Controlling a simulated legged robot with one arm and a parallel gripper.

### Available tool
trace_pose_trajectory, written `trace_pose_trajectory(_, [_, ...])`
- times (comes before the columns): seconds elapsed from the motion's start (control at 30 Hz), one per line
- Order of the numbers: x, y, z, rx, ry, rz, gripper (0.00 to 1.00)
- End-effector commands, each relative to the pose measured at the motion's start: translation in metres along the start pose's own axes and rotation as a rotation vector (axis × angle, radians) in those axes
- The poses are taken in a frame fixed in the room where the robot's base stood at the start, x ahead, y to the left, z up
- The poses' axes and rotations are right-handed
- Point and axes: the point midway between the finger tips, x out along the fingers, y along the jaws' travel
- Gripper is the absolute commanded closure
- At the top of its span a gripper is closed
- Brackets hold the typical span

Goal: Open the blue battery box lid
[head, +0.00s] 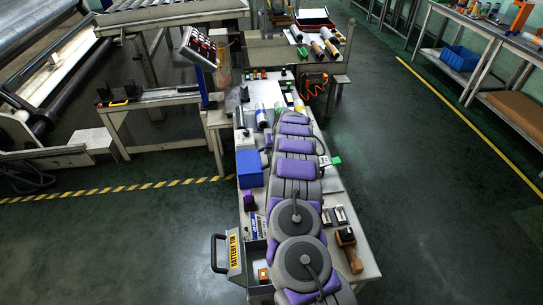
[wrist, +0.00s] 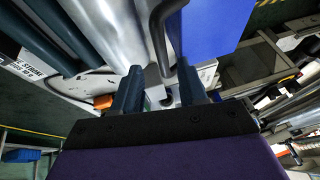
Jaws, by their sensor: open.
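A blue box (head: 250,168) stands on the left side of the long table in the head view, its top looking closed. A plain blue panel (wrist: 215,35) fills the upper right of the wrist view; I cannot tell for sure that it is the same box. My gripper (wrist: 160,72) is open, with two dark fingers pointing up the wrist picture. A dark bent bar (wrist: 163,35) beside the blue panel reaches down between the fingertips; contact cannot be told. My purple and grey arm runs along the table in the head view, and its fingers are not clear there.
A tin labelled BATTERY TIN (head: 235,250) with a black handle sits at the table's near left edge. Rollers (head: 263,116), small parts and a brown tool (head: 348,246) crowd the table around my arm. The green floor (head: 420,180) on the right is clear.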

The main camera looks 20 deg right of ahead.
Motion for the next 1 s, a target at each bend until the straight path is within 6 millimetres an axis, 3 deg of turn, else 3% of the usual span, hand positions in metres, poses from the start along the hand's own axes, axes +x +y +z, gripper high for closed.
trace_pose_trajectory(0.1, [0.018, 0.001, 0.003, -0.001, -0.004, 0.001, 0.58])
trace_pose_trajectory(0.3, [0.033, 0.007, 0.001, 0.004, -0.004, -0.004, 0.58])
trace_pose_trajectory(0.73, [0.037, 0.001, 0.001, 0.001, -0.002, -0.002, 0.58])
trace_pose_trajectory(1.0, [0.037, 0.004, 0.001, 0.003, -0.004, -0.006, 0.82])
